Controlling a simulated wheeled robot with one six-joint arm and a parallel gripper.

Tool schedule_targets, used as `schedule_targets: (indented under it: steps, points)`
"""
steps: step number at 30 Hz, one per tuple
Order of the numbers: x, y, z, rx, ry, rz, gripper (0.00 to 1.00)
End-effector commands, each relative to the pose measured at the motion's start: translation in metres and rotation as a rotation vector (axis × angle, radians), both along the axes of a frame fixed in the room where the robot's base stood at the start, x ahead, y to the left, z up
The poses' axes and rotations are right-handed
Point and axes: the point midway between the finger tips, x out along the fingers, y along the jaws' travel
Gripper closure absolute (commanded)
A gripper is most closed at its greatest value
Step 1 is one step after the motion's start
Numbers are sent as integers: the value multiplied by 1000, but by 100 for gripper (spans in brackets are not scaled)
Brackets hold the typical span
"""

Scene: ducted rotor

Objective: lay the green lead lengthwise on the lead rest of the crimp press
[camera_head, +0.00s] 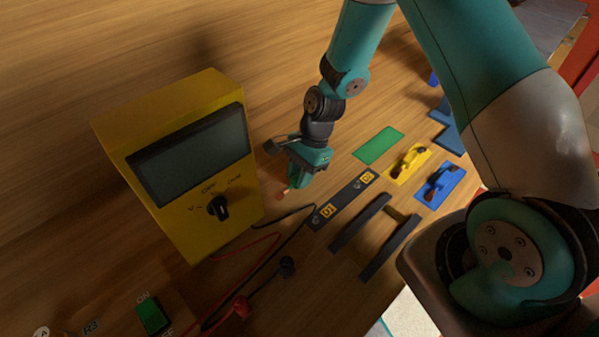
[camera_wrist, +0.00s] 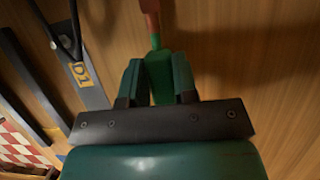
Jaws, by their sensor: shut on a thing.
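My gripper (camera_head: 296,177) is shut on the green lead and holds it above the wooden table, between the meter and the green pad. In the wrist view the lead (camera_wrist: 156,45) sits between the two fingers of my gripper (camera_wrist: 158,75), and its reddish-copper end points away from the palm. In the head view that copper tip (camera_head: 283,193) shows just below the gripper, pointing down and left. The rest of the lead is mostly hidden by the fingers. I cannot make out for certain which thing is the crimp press or its lead rest.
A yellow meter (camera_head: 185,165) stands left. A dark strip marked D1 and D2 (camera_head: 342,201) and two black bars (camera_head: 360,222) lie below right of the gripper. A green pad (camera_head: 379,146), yellow block (camera_head: 399,174) and blue block (camera_head: 434,195) lie right. Probe cables cross the front.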

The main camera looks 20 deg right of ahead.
Motion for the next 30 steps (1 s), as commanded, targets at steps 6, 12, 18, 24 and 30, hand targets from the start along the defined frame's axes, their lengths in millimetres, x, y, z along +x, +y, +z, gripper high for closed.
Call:
schedule_targets:
  steps: [6, 12, 18, 24, 30]
  points:
    - [0, 0, -1, 0, 0, 0, 97]
    - [0, 0, -3, 0, -1, 0, 50]
    - [0, 0, -3, 0, 0, 0, 47]
    - [1, -2, 5, 0, -3, -1, 47]
    - [7, -16, 39, 0, -7, -2, 47]
